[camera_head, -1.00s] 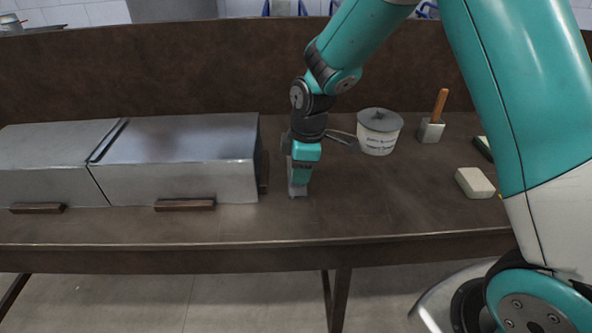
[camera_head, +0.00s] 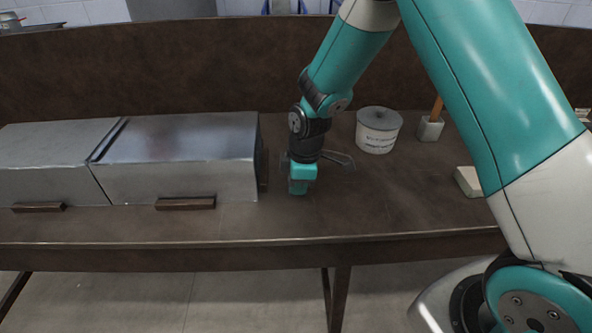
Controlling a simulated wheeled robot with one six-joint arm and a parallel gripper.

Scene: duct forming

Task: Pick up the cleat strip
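My gripper (camera_head: 300,190) points down at the bench, just right of the right-hand sheet-metal duct section (camera_head: 180,150). It is low, at or close to the bench top. Its fingertips are too small and covered to show whether they are open or shut. I cannot make out a cleat strip for certain; one may be hidden under or behind my gripper. A dark narrow seam (camera_head: 108,140) runs between the right duct section and the left duct section (camera_head: 50,155).
Thin grey tool handles (camera_head: 341,158) show behind my gripper. A lidded white tub (camera_head: 378,132), a wooden-handled mallet (camera_head: 431,128) and a pale block (camera_head: 468,181) stand to the right. Brown blocks (camera_head: 185,203) lie along the ducts' front. The bench top (camera_head: 370,210) in front of the tub is clear.

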